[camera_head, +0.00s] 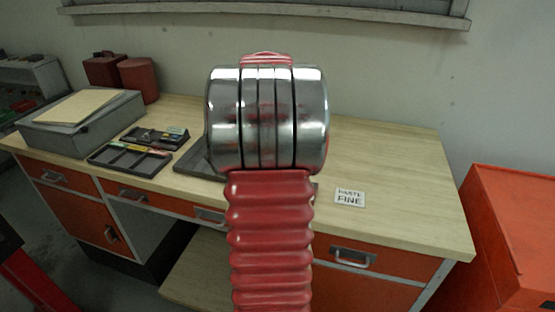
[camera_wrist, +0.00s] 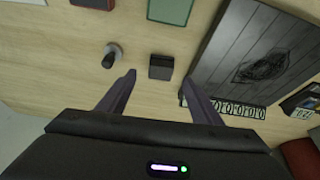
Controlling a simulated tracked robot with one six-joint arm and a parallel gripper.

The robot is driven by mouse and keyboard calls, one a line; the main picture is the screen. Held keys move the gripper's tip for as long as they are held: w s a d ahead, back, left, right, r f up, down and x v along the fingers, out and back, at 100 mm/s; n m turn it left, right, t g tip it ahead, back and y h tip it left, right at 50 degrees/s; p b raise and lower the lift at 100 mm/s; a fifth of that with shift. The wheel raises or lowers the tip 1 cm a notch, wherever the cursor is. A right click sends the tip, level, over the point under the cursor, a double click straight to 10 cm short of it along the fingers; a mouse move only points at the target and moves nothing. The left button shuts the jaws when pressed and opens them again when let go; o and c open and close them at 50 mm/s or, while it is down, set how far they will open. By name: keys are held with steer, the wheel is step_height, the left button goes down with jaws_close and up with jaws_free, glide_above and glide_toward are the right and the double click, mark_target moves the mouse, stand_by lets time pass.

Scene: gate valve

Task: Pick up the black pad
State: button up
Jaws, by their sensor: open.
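A small black pad (camera_wrist: 161,66), square and dark, lies on the wooden desk near the middle of the wrist view. My gripper (camera_wrist: 158,78) is open, with one finger to each side of the pad in the picture. Nothing is between the fingers that I can see held, and I cannot tell the height of the fingertips above the desk. In the head view my arm hides the pad and the gripper.
A knobbed stamp-like object (camera_wrist: 113,54) lies left of the pad. A dark board (camera_wrist: 225,75) is close to the right finger. A green piece (camera_wrist: 170,10) lies beyond. On the desk (camera_head: 400,170) are a black tray (camera_head: 128,160) and a small lettered card (camera_head: 350,197).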

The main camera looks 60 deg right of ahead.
steer(key=shift+x, duration=2.6)
steer(key=shift+w+d+r, duration=0.1)
steer(key=shift+w+d, duration=0.1)
steer(key=c, duration=1.1)
steer(key=shift+r, duration=0.15)
steer(key=shift+c, duration=0.2)
step_height(320, 180, up, 10)
